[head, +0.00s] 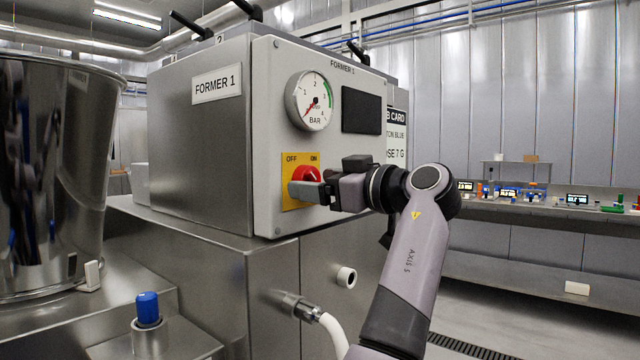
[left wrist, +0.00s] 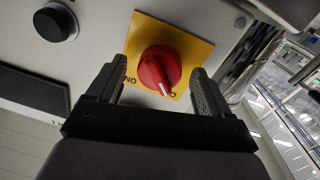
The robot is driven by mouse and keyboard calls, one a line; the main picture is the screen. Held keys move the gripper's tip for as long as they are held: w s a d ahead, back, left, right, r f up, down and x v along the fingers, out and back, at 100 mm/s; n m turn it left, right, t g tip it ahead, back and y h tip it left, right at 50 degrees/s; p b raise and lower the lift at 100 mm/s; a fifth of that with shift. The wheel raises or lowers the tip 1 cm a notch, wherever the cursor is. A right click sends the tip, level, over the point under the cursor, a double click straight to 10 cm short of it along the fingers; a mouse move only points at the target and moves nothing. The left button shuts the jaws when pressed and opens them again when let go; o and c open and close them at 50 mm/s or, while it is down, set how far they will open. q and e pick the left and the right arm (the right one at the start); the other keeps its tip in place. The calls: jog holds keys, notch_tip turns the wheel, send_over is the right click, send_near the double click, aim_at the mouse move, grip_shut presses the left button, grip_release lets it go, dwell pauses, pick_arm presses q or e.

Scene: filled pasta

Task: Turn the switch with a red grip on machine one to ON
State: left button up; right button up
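The switch is a round red grip (head: 308,173) on a yellow plate (head: 288,168) marked OFF at left and ON at right, on the front of the machine labelled FORMER 1 (head: 262,110). In the left wrist view the red grip (left wrist: 159,70) appears upside down, its white mark towards the OFF side. My left gripper (head: 305,190) is at the switch in the head view and hides its lower part. In the left wrist view my left gripper (left wrist: 157,78) is open, one finger to each side of the grip, with visible gaps. My right gripper is not in view.
Above the switch are a pressure gauge (head: 310,101) and a dark screen (head: 361,110). A black round knob (left wrist: 56,22) shows in the left wrist view. A large steel vessel (head: 50,180) stands left. A hose fitting (head: 300,307) juts out below.

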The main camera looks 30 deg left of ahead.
pick_arm(q)
jog(key=c, duration=0.9)
jog(key=shift+c, duration=0.2)
